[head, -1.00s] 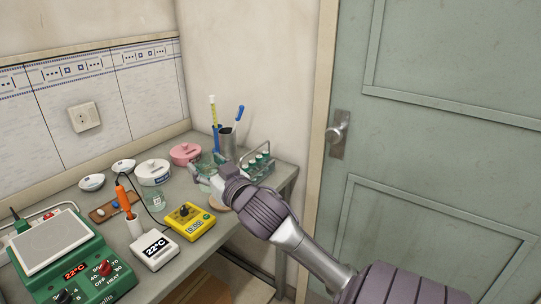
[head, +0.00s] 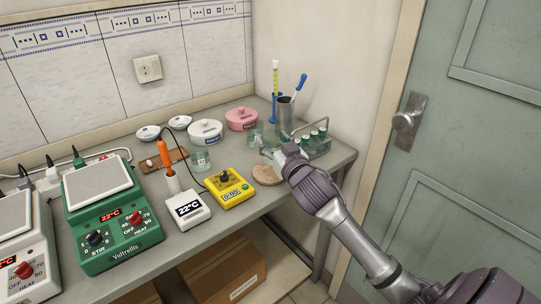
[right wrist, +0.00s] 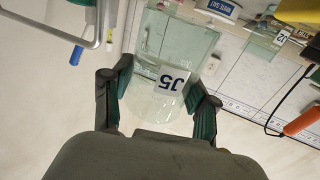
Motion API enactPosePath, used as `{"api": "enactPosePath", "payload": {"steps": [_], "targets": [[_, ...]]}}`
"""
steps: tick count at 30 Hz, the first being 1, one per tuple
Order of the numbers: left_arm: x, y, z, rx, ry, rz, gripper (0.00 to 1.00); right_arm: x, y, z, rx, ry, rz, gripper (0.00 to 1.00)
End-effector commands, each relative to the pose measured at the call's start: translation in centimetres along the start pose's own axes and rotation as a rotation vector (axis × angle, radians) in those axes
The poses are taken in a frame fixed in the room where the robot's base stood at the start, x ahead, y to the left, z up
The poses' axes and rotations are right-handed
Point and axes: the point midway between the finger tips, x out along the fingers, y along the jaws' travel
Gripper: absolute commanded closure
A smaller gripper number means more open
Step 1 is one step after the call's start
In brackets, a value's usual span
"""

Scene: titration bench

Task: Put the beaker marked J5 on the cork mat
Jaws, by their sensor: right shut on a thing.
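The beaker marked J5 (right wrist: 165,75) is clear glass and sits between the fingers of my right gripper (right wrist: 158,97), its label facing the wrist camera. In the head view the right gripper (head: 268,150) is at the right part of the bench, and the beaker (head: 255,138) shows partly beside it. The gripper is shut on this beaker. I cannot tell whether its base is clear of the bench. The round cork mat (head: 266,175) lies just in front of the gripper, partly covered by my right arm. My left gripper is not in view.
Behind stand a metal cup (head: 285,118), a blue cylinder stand (head: 275,108) and a pink jar (head: 241,119). A vial rack (head: 316,143) is to the right.

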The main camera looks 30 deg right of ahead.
Motion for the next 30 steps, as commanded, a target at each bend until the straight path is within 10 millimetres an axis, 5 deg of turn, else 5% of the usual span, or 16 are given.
{"api": "enactPosePath", "payload": {"steps": [8, 15, 27, 28, 30], "targets": [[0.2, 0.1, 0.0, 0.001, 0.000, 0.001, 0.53, 1.4, -0.4, 1.4, -0.001, 0.001, 0.000, 0.81], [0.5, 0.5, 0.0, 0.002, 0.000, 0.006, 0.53, 1.4, -0.4, 4.7, -0.001, -0.002, 0.001, 0.81], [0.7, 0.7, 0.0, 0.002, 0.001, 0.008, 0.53, 1.4, -0.5, 5.2, 0.000, 0.001, 0.000, 0.81], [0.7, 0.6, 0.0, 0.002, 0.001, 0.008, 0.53, 1.3, -0.5, 5.2, 0.000, 0.000, 0.000, 0.38], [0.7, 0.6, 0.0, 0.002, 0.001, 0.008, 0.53, 1.3, -0.5, 5.2, -0.001, 0.000, 0.000, 0.27]]}}
